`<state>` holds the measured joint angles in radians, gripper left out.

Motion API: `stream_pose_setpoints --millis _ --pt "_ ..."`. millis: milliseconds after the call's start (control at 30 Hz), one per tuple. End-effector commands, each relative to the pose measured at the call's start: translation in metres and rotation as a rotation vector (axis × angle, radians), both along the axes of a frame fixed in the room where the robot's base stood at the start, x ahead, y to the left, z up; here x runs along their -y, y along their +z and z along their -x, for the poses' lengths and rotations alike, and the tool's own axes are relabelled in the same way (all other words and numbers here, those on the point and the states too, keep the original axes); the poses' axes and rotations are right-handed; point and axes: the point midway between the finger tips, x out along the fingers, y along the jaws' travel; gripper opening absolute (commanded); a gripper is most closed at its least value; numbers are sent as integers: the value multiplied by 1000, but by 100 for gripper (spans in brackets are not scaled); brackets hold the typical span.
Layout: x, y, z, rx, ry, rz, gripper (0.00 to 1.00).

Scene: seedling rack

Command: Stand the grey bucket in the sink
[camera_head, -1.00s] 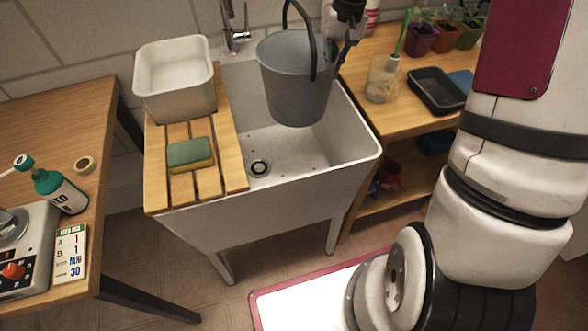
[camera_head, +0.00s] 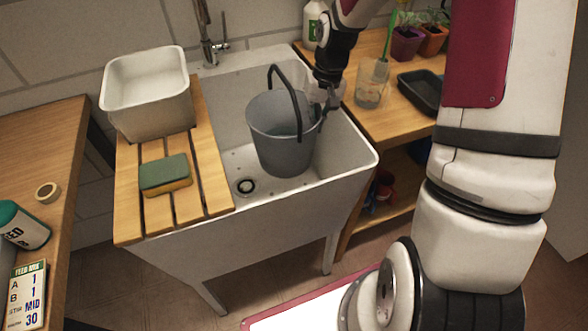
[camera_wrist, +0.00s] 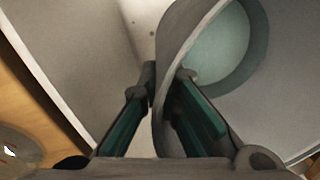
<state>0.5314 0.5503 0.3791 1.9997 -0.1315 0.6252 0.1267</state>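The grey bucket (camera_head: 283,140) is inside the basin of the white sink (camera_head: 345,150), toward its right side, roughly upright with its dark handle raised. Its base is at or very near the basin floor; I cannot tell whether it touches. My gripper (camera_head: 324,97) is at the bucket's right rim. In the wrist view, the bucket's wall (camera_wrist: 172,50) passes between the two fingertips (camera_wrist: 166,78) of my gripper, which are closed on it, one inside and one outside.
A slatted wooden board (camera_head: 216,170) covers the sink's left part, holding a white tub (camera_head: 150,120) and a sponge (camera_head: 165,175). The tap (camera_head: 208,45) stands behind. The drain (camera_head: 245,187) lies left of the bucket. A bench with a glass jar (camera_head: 370,85) stands right.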

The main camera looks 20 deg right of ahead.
Motion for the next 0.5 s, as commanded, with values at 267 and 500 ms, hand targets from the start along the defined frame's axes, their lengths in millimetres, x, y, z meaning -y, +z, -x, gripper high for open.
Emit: stream_pose_setpoints --millis 267,500 --pt "-1 -53 0 -1 0 -2 0" --pt "-1 -100 0 -1 0 -2 0"
